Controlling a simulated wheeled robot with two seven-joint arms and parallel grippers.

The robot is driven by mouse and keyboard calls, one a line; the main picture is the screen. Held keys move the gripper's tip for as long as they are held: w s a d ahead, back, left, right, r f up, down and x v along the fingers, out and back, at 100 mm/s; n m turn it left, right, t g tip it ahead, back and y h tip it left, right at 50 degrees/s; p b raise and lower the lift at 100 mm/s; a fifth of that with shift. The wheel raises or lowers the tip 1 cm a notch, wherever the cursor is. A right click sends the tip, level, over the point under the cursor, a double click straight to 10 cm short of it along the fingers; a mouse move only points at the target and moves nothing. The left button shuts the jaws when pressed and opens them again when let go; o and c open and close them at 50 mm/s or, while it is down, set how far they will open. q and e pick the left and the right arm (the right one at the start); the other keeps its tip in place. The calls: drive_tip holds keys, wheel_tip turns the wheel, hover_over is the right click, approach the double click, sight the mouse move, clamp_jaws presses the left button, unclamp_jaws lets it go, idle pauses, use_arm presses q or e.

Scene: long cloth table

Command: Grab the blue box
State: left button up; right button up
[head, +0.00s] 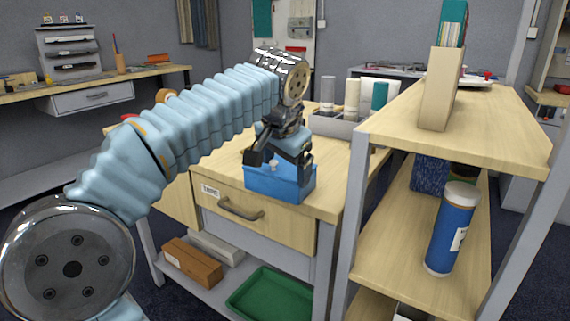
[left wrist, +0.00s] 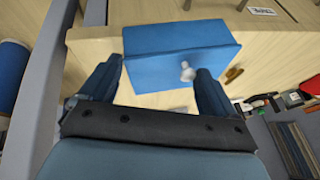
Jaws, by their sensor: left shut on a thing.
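The blue box (head: 282,186) sits at the front edge of the wooden workbench top, above the drawer. My left gripper (head: 284,158) reaches down onto it from above, and its fingers are shut on the box. In the left wrist view the blue box (left wrist: 165,50) lies between the two fingers of my left gripper (left wrist: 158,82). A small pale knob (left wrist: 187,72) shows on the box's near face. My right gripper is in neither view.
A wooden shelf unit (head: 478,123) stands close on the right, with a tan block (head: 440,90) on top and a blue canister (head: 453,228) below. A grey tray (head: 340,126) holds several bottles behind the box. A green bin (head: 270,296) lies on the bench's lower shelf.

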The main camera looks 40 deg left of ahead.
use_arm(q)
drive_tip(key=o, duration=0.8)
drive_tip(key=shift+r, duration=0.1)
drive_tip(key=v, duration=1.3)
drive_tip(key=shift+s+r, duration=0.15)
drive_tip(key=shift+r, duration=0.15)
